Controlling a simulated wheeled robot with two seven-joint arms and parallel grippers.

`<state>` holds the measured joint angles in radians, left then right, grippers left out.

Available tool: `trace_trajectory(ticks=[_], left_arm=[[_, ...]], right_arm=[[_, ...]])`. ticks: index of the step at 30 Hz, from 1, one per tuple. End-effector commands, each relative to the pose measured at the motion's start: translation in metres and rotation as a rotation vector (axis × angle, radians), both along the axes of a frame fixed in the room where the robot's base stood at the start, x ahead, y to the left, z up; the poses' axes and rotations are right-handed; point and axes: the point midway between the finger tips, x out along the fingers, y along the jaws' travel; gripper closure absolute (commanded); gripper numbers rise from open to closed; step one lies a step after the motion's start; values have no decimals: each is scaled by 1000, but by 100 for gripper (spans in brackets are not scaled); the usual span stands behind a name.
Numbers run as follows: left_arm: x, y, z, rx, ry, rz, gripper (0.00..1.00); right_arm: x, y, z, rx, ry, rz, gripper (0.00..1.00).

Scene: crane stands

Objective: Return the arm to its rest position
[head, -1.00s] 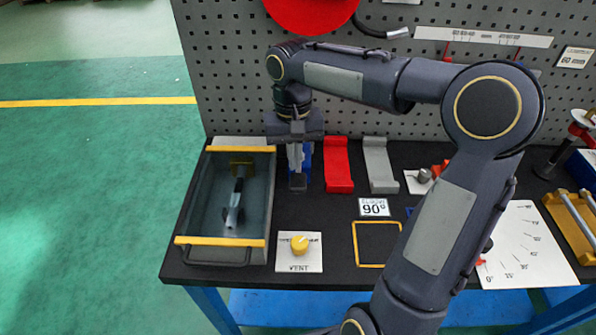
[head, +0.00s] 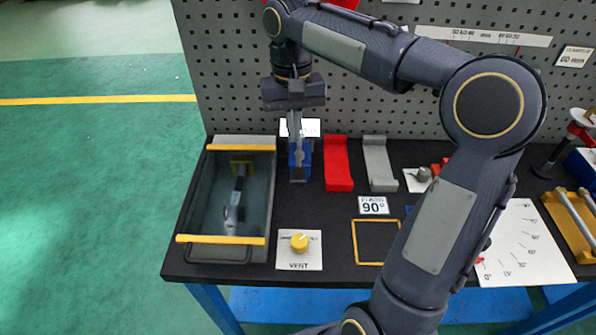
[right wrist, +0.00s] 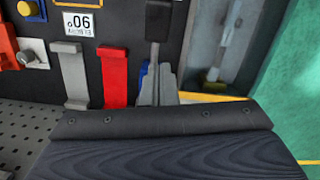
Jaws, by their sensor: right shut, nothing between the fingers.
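My right arm reaches in from the lower right and bends over the bench. Its gripper (head: 298,158) points down, shut and empty, in front of the blue stand (head: 300,176) and partly covering it. I cannot tell whether the fingertips touch the stand. The red stand (head: 337,165) and the grey stand (head: 380,165) are to its right. The right wrist view shows the red stand (right wrist: 113,75) and the grey stand (right wrist: 72,72) left of the fingers, with only slivers of blue beside them. My left gripper is not in view.
A grey tray (head: 256,220) with yellow bars holds a tool (head: 236,205). A yellow knob (head: 299,242) sits on a VENT plate. A yellow square outline (head: 354,245) and a 90° label (head: 373,206) lie on the dark bench. A grey pegboard (head: 240,60) stands behind.

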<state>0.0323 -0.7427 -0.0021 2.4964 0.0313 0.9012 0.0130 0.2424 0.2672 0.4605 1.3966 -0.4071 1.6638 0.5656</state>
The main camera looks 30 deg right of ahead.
Motion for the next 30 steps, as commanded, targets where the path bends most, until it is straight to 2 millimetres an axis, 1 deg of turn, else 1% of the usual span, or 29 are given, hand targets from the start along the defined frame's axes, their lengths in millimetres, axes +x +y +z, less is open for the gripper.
trace_trajectory(ticks=[16,19,20,23,26,27,30], left_arm=[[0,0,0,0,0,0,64],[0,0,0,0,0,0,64],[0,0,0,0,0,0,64],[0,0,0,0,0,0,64],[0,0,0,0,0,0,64],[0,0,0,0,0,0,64],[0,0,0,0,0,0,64]], right_arm=[[0,0,0,0,0,0,100],[-7,1,1,1,-14,12,100],[-12,2,2,2,-25,19,100],[-38,6,2,10,-85,61,100],[-77,11,-5,39,-175,107,100],[-93,13,-10,57,-219,123,100],[-131,21,-29,111,-329,151,100]])
